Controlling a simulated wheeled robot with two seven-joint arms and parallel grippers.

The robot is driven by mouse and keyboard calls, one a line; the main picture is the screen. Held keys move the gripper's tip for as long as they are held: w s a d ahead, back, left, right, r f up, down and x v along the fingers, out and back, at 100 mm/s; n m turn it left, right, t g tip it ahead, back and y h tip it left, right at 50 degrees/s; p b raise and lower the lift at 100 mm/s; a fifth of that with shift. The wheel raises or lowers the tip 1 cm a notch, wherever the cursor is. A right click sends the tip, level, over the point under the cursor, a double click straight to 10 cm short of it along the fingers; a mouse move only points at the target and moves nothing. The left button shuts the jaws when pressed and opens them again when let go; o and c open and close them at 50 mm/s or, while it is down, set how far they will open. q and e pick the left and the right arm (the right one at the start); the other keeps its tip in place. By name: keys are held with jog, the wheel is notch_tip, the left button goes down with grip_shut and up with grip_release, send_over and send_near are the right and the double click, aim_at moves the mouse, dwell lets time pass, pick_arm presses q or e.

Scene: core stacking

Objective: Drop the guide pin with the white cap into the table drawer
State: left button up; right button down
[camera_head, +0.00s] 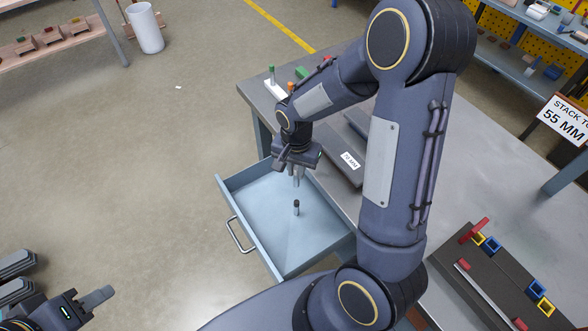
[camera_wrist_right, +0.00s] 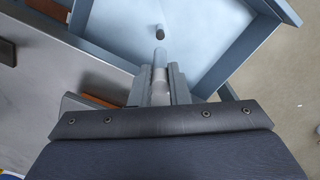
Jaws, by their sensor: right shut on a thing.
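My right gripper (camera_head: 297,172) points down over the open table drawer (camera_head: 262,238). It is shut on a pale grey pin (camera_wrist_right: 160,58), whose lower end sticks out below the fingers. The fingers hide the pin's upper part, so I cannot tell its cap colour. A second small pin with a dark end (camera_head: 296,208) is inside the drawer, just below the held one; it also shows in the right wrist view (camera_wrist_right: 160,32). My left gripper (camera_head: 92,299) is at the lower left, away from the table, and its finger opening is unclear.
The grey table (camera_head: 470,150) borders the drawer. A dark plate with a label (camera_head: 350,161) lies right of the gripper. A dark fixture board (camera_head: 500,270) is at the right. Most of the drawer floor is bare.

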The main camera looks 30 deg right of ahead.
aim_at(296, 186)
jog(key=shift+f+b, duration=1.95)
jog(key=shift+f, duration=0.8)
jog(key=c, duration=1.3)
grip_release()
notch_tip(296, 186, up, 7)
jog(key=shift+f, duration=0.1)
jog(key=shift+r, duration=0.55)
